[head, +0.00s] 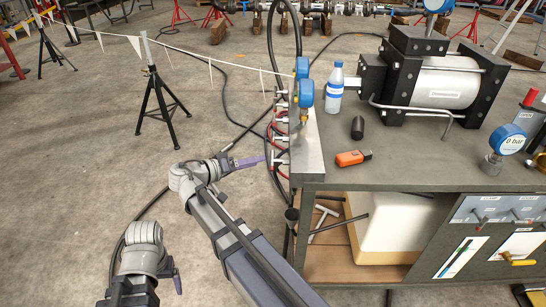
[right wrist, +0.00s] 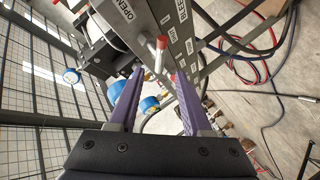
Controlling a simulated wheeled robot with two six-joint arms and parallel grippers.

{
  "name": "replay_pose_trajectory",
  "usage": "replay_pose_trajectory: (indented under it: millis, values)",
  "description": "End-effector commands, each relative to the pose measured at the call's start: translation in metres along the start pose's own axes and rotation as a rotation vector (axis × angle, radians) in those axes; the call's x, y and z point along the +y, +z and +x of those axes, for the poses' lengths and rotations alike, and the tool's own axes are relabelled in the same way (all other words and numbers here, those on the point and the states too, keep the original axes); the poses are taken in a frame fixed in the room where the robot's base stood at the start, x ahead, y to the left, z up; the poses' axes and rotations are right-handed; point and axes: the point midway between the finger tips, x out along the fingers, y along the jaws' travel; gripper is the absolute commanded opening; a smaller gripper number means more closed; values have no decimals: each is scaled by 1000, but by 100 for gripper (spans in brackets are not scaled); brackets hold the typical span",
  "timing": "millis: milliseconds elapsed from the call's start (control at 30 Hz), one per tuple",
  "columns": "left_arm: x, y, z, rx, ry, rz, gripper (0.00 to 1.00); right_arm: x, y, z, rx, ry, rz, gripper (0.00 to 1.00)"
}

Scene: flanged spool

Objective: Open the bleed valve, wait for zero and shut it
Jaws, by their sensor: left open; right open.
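In the right wrist view, a silver lever with a red tip (right wrist: 162,43) stands beside a grey plate with partly cut-off "BLEE" and "OPEN" lettering. It shows between the purple fingers of my right gripper (right wrist: 158,75), which are apart; I cannot tell whether they touch it. In the head view my right gripper (head: 258,161) points at the valve panel (head: 306,150) on the bench's left end. Blue gauges (head: 305,95) sit above this panel, their dials turned away. A gauge marked "0 bar" (head: 508,139) stands on the bench. My left gripper (head: 177,284) is low, away from the panel.
The bench top (head: 440,160) holds a pump (head: 440,80), a water bottle (head: 335,87), a black cylinder (head: 358,128) and an orange item (head: 353,158). Red and black hoses (head: 277,140) hang by the panel. A black stand (head: 158,95) is on the open floor to the left.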

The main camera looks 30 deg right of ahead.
Motion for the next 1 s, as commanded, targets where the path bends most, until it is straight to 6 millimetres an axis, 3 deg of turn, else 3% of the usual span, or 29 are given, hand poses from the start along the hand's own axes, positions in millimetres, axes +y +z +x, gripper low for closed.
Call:
replay_pose_trajectory:
  millis: [133, 600, 1000]
  values:
    - [0, 0, 3, 0, 0, 0, 83, -1, 0, 9, -3, 2, 0, 49]
    - [2, -1, 19, 0, 0, 0, 83, -1, 0, 72, -3, 1, 0, 49]
    - [2, -1, 20, 0, 0, 0, 83, 0, -1, 79, -3, 1, 0, 49]
